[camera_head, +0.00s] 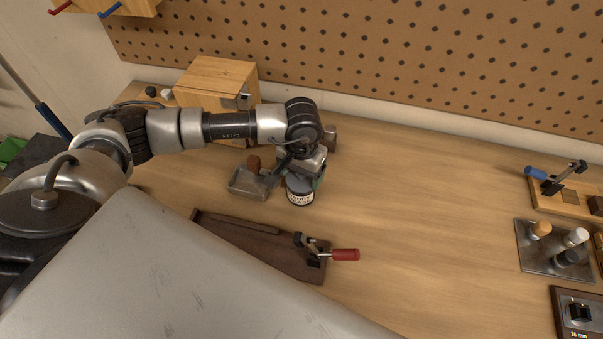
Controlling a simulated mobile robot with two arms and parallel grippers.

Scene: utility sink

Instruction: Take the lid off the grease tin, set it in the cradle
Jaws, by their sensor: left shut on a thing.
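The grease tin (299,196), a small dark round tin with a pale label, stands upright on the wooden bench near the middle. My left gripper (303,180) is directly above it, pointing down, with its fingers at the tin's top. It is shut on the lid, which the fingers and wrist mostly hide. I cannot tell whether the lid is apart from the tin. I cannot clearly make out which thing is the cradle; a shallow grey metal tray (247,186) with a brown-topped piece (253,164) is just left of the tin. My right gripper is out of view.
A dark wooden fixture (255,247) with a red-handled clamp (343,254) lies in front of the tin. A wooden box (213,82) stands behind my left arm. A blue-handled clamp (537,173) and a metal holder (540,262) are at right. The bench right of the tin is clear.

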